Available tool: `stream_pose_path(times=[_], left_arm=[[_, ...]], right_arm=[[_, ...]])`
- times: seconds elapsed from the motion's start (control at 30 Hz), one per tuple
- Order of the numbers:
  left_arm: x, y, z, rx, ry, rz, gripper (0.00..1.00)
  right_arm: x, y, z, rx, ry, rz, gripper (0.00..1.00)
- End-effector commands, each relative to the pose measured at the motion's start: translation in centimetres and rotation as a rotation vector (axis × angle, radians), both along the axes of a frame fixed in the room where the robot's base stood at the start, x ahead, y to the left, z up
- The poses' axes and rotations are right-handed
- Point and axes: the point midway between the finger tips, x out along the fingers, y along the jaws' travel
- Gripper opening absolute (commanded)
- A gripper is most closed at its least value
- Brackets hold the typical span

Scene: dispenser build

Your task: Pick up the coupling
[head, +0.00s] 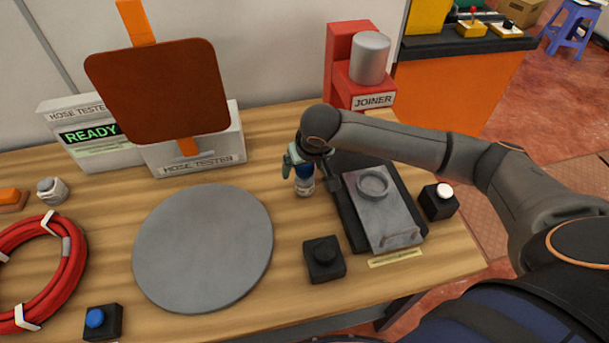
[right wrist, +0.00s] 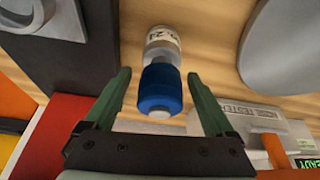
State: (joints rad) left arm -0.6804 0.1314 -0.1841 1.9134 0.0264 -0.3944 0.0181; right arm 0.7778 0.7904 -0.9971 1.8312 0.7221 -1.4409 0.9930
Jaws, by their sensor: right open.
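A small grey fitting (head: 53,190), which looks like a coupling, lies at the far left of the wooden table, beside the red hose. My right gripper (head: 303,166) is far from it, at a small upright cylinder (head: 304,186) with a blue top and a white labelled lower part. In the right wrist view my right gripper (right wrist: 160,75) is open, with a green finger on each side of the cylinder's blue part (right wrist: 160,90). Gaps show between both fingers and the cylinder. I cannot tell for sure which of the two is the coupling. My left gripper is not in view.
A grey metal fixture (head: 385,218) stands right of the cylinder, with the red joiner (head: 350,90) behind. A grey disc (head: 203,245), black button boxes (head: 324,259) and the red hose (head: 68,260) lie on the table. The hose tester (head: 195,153) stands at the back.

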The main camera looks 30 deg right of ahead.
Motion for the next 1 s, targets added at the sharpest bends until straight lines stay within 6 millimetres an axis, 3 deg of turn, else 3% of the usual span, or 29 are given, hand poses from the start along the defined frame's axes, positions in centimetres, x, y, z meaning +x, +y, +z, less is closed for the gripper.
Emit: stream_pose_path(times=[0.1,0.37,1.0], left_arm=[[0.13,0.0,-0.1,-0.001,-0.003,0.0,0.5],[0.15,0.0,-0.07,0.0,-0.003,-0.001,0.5],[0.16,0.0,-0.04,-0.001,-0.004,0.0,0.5]], right_arm=[[0.42,-0.06,-1.06,0.0,0.0,0.0,0.89],[0.51,-0.03,-1.2,0.001,-0.001,0.0,0.88],[0.49,-0.05,-1.17,0.001,-0.001,0.0,0.16]])
